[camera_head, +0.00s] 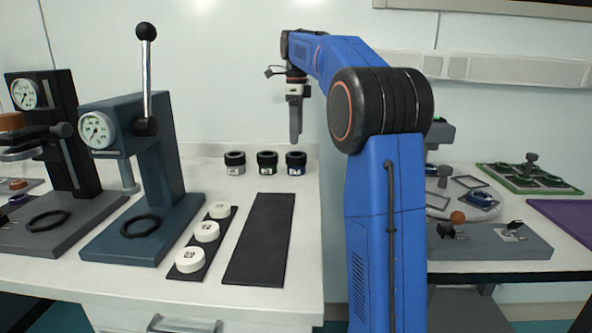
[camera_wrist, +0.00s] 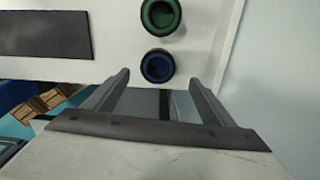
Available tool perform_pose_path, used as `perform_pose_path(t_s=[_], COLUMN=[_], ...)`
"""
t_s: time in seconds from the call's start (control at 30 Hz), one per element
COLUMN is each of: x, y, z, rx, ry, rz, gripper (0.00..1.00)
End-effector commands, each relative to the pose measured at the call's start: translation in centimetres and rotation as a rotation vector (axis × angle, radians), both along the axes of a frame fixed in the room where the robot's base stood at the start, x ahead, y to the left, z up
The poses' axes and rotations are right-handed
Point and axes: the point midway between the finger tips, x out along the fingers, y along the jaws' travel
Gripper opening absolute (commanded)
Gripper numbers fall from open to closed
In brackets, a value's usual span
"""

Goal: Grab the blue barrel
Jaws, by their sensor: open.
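In the wrist view the blue barrel (camera_wrist: 157,66) shows from above as a dark round opening with a blue inside, just beyond and between the fingertips. My gripper (camera_head: 295,139) points down above the blue barrel, apart from it. In the wrist view my gripper (camera_wrist: 158,80) has its two fingers spread with nothing between them.
A green barrel (camera_head: 267,163) stands close left of the blue one, and a grey-white barrel (camera_head: 235,163) left of that. A black mat (camera_head: 260,238), a strip with white round pieces (camera_head: 207,231) and a lever press (camera_head: 130,170) are nearer. The table's right edge is close.

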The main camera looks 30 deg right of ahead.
Motion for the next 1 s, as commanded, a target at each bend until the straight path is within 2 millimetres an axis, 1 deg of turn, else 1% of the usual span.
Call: perform_pose_path(t_s=[0.03, 0.1, 0.2, 0.43, 0.7, 0.83, 1.0], x=[-0.1, -0.1, 0.0, -0.1, -0.3, -0.3, -0.3], y=[0.0, 0.0, 0.0, 0.1, 0.3, 0.3, 0.3], z=[-0.9, -1.9, -2.8, -4.1, -7.6, -8.5, -8.6], rx=[0.001, 0.0, 0.0, 0.0, 0.001, 0.0, -0.001], ry=[0.003, 0.001, 0.0, 0.0, 0.001, 0.0, -0.001], rz=[0.0, 0.0, 0.0, 0.001, 0.0, 0.0, 0.0], gripper=[0.77, 0.77, 0.77, 0.77, 0.77, 0.77, 0.77])
